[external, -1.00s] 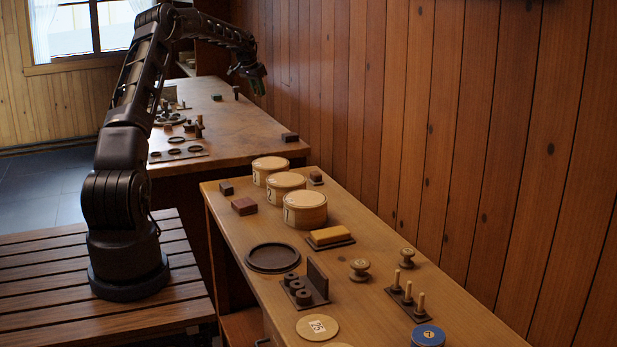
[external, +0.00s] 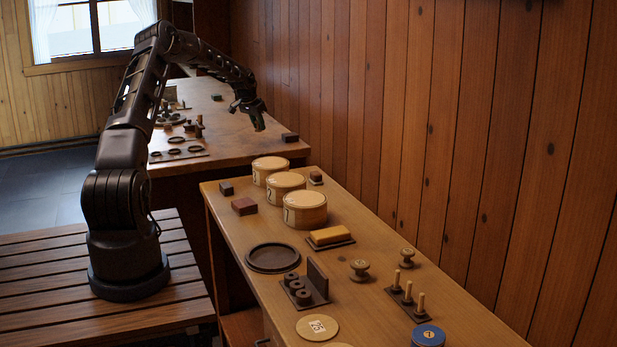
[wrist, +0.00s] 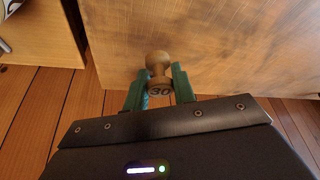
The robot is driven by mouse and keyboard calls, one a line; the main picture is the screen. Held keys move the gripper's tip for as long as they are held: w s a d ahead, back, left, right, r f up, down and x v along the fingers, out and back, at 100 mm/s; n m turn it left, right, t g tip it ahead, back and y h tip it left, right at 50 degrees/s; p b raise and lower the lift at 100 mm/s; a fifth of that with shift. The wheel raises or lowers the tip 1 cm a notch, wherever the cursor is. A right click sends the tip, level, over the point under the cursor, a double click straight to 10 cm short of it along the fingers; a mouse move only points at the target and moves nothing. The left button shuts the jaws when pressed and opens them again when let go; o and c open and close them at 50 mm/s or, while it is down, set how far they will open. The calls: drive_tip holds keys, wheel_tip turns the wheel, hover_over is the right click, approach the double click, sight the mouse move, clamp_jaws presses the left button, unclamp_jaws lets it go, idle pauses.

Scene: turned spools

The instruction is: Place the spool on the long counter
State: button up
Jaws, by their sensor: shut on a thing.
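My gripper (wrist: 157,84) is shut on a wooden spool (wrist: 158,62) with a rounded knob end and dark figures on its near end. In the external view my gripper (external: 252,112) hangs above the right part of the farther, reddish counter (external: 245,125); the held spool is too small there to make out clearly. A similar turned spool (external: 360,268) stands on the nearer, lighter counter (external: 375,300), right of the middle.
Three round lidded boxes (external: 304,210) stand in a row on the nearer counter. It also holds a yellow block on a dark tray (external: 330,237), a dark round dish (external: 273,258) and a peg rack (external: 408,303). A plank wall (external: 450,130) runs along the right.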

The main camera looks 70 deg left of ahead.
sight(252, 141)
drive_tip(key=shift+f, duration=2.85)
drive_tip(key=o, duration=0.9)
drive_tip(key=shift+f, duration=0.1)
drive_tip(key=shift+o, duration=0.2)
drive_tip(key=v, duration=1.2)
